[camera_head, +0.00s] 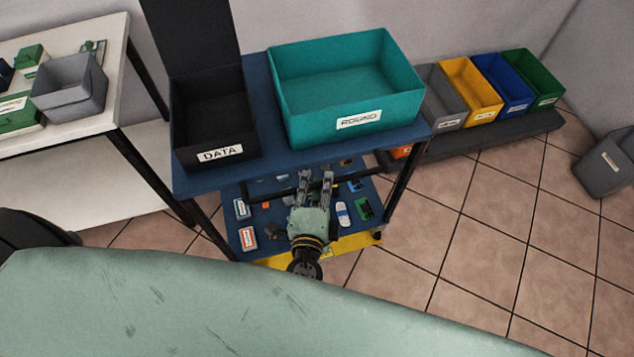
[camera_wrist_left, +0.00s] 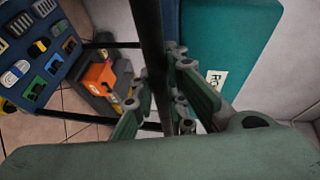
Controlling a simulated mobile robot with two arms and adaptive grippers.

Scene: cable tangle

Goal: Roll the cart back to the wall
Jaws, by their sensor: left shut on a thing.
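The cart has a blue top (camera_head: 262,160), black legs and rails, and a lower blue shelf (camera_head: 268,213). It stands between the white table and the low row of bins, with the grey wall (camera_head: 300,18) behind. Any gap between cart and wall is hidden by the boxes. My left gripper (camera_head: 317,178) is at the cart's near side, below the top. In the left wrist view its fingers (camera_wrist_left: 160,100) are shut around a black rail (camera_wrist_left: 152,40) of the cart. My right gripper is not in view.
A black open box labelled DATA (camera_head: 210,125) and a teal bin (camera_head: 345,85) ride on the cart top. Small parts lie on the lower shelf. A white table (camera_head: 75,135) is at left. Colored bins (camera_head: 470,85) stand on a dark platform at right. Tiled floor (camera_head: 430,240) is clear at right.

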